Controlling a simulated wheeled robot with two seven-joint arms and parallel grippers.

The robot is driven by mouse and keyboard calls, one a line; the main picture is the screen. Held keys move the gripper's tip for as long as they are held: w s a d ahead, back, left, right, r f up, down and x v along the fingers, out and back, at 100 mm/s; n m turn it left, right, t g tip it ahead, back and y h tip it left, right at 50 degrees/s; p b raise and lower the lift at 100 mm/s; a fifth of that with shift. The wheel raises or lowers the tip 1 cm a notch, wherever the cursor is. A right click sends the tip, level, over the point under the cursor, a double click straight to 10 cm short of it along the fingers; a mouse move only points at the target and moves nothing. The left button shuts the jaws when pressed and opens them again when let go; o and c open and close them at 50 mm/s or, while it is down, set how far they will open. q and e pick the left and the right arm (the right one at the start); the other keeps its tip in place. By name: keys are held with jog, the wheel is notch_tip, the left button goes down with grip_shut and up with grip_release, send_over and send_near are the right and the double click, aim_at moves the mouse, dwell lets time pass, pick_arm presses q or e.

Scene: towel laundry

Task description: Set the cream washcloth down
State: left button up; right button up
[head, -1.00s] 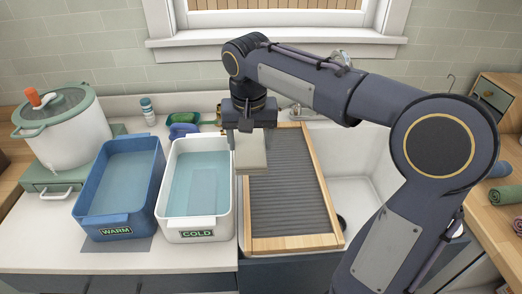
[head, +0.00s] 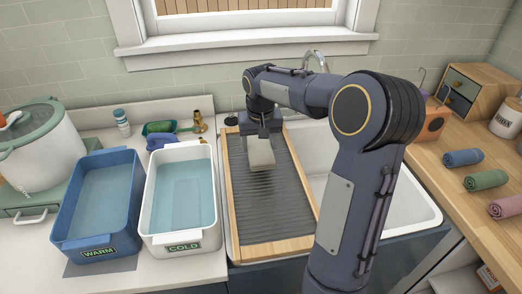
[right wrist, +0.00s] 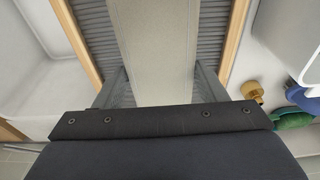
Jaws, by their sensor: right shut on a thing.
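The cream washcloth (head: 261,153) is a folded flat pad held in my right gripper (head: 262,133), over the far part of the ribbed board. In the right wrist view the washcloth (right wrist: 155,50) runs between the two fingers, and the right gripper (right wrist: 158,85) is shut on it. The grey ribbed board (head: 265,205) has a wooden frame and lies across the left part of the sink. I cannot tell whether the cloth's lower edge touches the ribs. My left gripper is not in view.
Left of the board stand the white COLD tub (head: 150,215) and the blue WARM tub (head: 65,225), both holding water. The open sink basin (head: 400,205) is to the right. Rolled cloths, one blue (head: 463,158), lie on the wooden counter. A faucet (head: 318,60) rises behind.

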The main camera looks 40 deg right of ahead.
aim_at(262, 145)
jog(key=shift+d+f, duration=0.2)
jog(key=shift+f, duration=0.8)
jog(key=shift+d+f, duration=0.15)
jog(key=shift+f, duration=0.8)
jog(key=shift+f, duration=0.15)
jog(key=o, duration=1)
jog(key=shift+o, duration=0.2)
jog(key=r, duration=0.4)
jog(key=s+r, duration=0.1)
jog(key=r, duration=0.3)
jog(key=a+r, duration=0.1)
jog(key=r, duration=0.3)
jog(key=shift+s+r, duration=0.15)
jog(key=shift+s, duration=0.15)
jog(key=s+a+f+n+t+y, duration=0.2)
jog(key=s+a+f, duration=0.1)
jog(key=s+a, duration=0.6)
jog(key=s+a+f+n+t+y, duration=0.2)
jog(key=s+a+f, duration=0.2)
jog(key=s+a, duration=0.6)
jog(key=s, duration=0.3)
jog(key=shift+s+f+y, duration=0.15)
jog(key=shift+f+y, duration=0.05)
jog(key=shift+y, duration=0.1)
